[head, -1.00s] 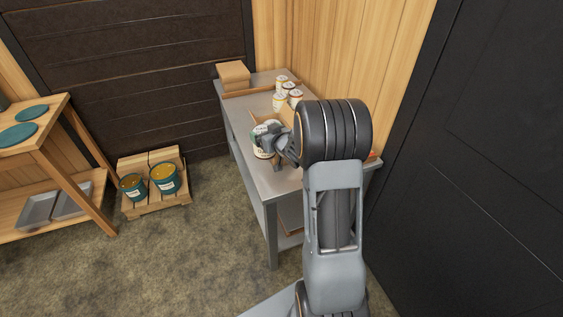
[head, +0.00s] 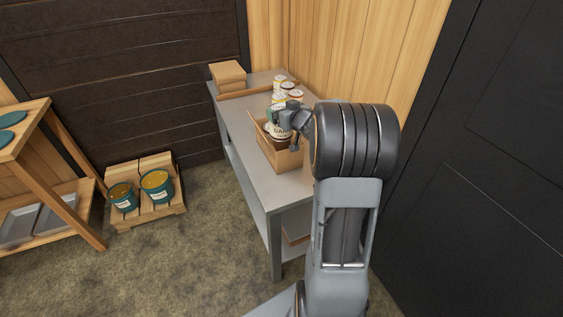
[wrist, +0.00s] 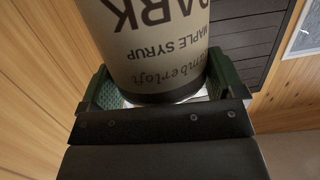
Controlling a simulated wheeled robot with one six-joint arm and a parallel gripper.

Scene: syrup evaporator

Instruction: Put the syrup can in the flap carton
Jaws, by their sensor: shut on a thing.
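The syrup can (head: 281,136), a cream can with dark lettering, is in my gripper (head: 287,118). In the wrist view the can (wrist: 152,45) fills the space between the green pads of my gripper (wrist: 155,92), and its label reads "DARK MAPLE SYRUP" upside down. The flap carton (head: 284,161), an open brown cardboard box, stands on the grey metal table. The can is at the carton's opening, with its lower part hidden by the near carton wall. I cannot tell whether it touches the carton floor.
Several pale cans (head: 287,90) stand behind the carton on the table (head: 236,122). A closed wooden-coloured box (head: 228,73) sits at its far end. Two teal buckets (head: 156,186) stand on a pallet on the floor. A plank wall (head: 345,50) runs close behind the table.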

